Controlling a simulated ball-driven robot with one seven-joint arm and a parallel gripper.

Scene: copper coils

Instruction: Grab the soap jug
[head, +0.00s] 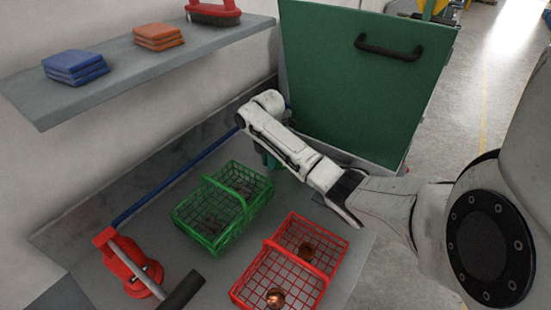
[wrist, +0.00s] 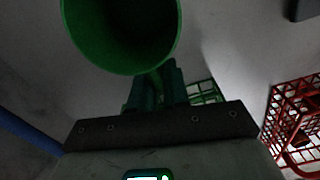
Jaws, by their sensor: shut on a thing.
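The soap jug (wrist: 122,40) is a green round vessel with a wide rim, close up at the top of the wrist view. My gripper (wrist: 155,80) has dark teal fingers shut on the jug's side nearest the wrist, where a narrow green part, apparently its handle, runs between them. In the head view my gripper (head: 268,157) shows only in part below the white arm, near the back of the bench. The jug is mostly or wholly hidden there by my arm. I cannot tell whether the jug touches the bench.
A green wire basket (head: 222,205) and a red wire basket (head: 290,265) with copper coils stand on the grey bench. A shelf (head: 120,75) with folded cloths and a brush hangs above. A green cabinet (head: 360,90) stands behind.

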